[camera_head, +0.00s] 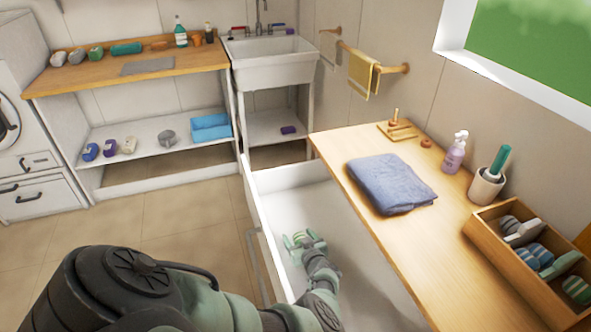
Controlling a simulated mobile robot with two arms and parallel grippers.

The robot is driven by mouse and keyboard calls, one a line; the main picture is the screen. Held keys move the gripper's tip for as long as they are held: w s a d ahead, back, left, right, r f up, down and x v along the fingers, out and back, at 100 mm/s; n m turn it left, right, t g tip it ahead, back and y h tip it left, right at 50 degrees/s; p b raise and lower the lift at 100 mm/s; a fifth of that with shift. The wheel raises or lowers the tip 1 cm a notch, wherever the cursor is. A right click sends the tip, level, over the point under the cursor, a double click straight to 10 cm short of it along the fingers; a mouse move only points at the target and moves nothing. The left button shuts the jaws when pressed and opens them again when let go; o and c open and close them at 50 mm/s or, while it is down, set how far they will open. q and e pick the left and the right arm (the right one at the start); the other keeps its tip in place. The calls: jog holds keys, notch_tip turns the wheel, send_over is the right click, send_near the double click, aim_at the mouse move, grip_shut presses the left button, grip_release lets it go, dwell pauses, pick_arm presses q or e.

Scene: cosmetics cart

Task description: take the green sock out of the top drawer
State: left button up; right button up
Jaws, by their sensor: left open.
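The top drawer (345,235) is pulled out from under the wooden counter, and its white inside shows. My left arm reaches in from the lower left over the drawer's front. My left gripper (301,240) is open inside the drawer, low near its floor. Its pale green fingers are spread. I cannot make out a separate green sock in the drawer; the gripper and forearm cover part of the floor. My right gripper is not in view.
The wooden counter (400,240) borders the drawer on the right and bears a folded blue towel (391,183). A wooden box (490,240) of rolled, partly striped items stands farther right, near a purple pump bottle (455,153). Floor (160,222) left of the drawer is clear.

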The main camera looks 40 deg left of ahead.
pick_arm(q)
jog(key=shift+d+r, duration=0.1)
jog(key=shift+d, duration=0.1)
jog(key=shift+d+r, duration=0.2)
jog(key=shift+d, duration=0.05)
jog(key=shift+c, duration=0.9)
jog(key=shift+s+d+r, duration=0.1)
jog(key=shift+d, duration=0.05)
jog(key=c, duration=1)
jog(key=shift+c, duration=1.2)
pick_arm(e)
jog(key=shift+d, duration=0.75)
